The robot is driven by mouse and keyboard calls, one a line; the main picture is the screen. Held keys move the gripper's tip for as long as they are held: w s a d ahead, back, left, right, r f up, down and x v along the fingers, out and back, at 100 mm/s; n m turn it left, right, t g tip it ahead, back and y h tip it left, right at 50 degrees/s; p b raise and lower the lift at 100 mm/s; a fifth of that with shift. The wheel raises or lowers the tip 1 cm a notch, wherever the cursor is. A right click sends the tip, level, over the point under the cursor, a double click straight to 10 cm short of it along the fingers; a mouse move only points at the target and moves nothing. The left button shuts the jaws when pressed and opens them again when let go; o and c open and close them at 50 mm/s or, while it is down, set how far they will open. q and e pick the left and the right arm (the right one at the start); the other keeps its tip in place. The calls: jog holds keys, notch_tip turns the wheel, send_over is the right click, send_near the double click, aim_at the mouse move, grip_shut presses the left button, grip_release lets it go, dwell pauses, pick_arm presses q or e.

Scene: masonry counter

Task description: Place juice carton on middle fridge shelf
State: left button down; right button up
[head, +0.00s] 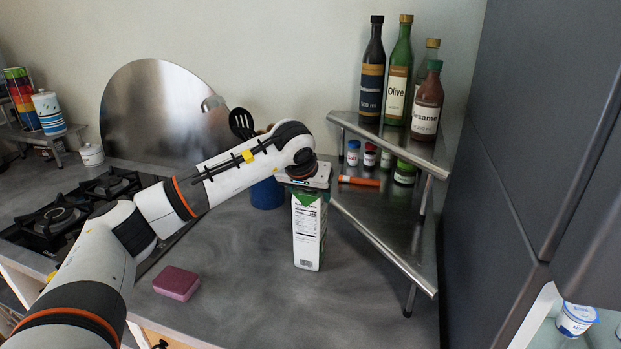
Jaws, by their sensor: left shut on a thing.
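The juice carton (308,236) is white with a green top and a printed label. It is upright at the counter's middle, in front of the steel corner shelf; I cannot tell whether its base touches the counter. My left gripper (308,188) is shut on its top from above, and the fingers partly hide that top. The fridge (541,330) shows only in part at the lower right, with a pale interior edge and a white and blue yogurt cup (576,318) inside. Its middle shelf cannot be made out. My right gripper is not in view.
The steel corner shelf (385,236) stands right of the carton, with several bottles on top and small jars below. A pink sponge (176,283) lies front left. A blue utensil holder (267,194) stands behind my arm. Tall dark cabinet doors (520,130) bound the right.

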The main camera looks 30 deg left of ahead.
pick_arm(q)
jog(key=shift+f, duration=0.15)
jog(key=shift+c, duration=1.6)
grip_release()
jog(key=shift+s+f, duration=0.1)
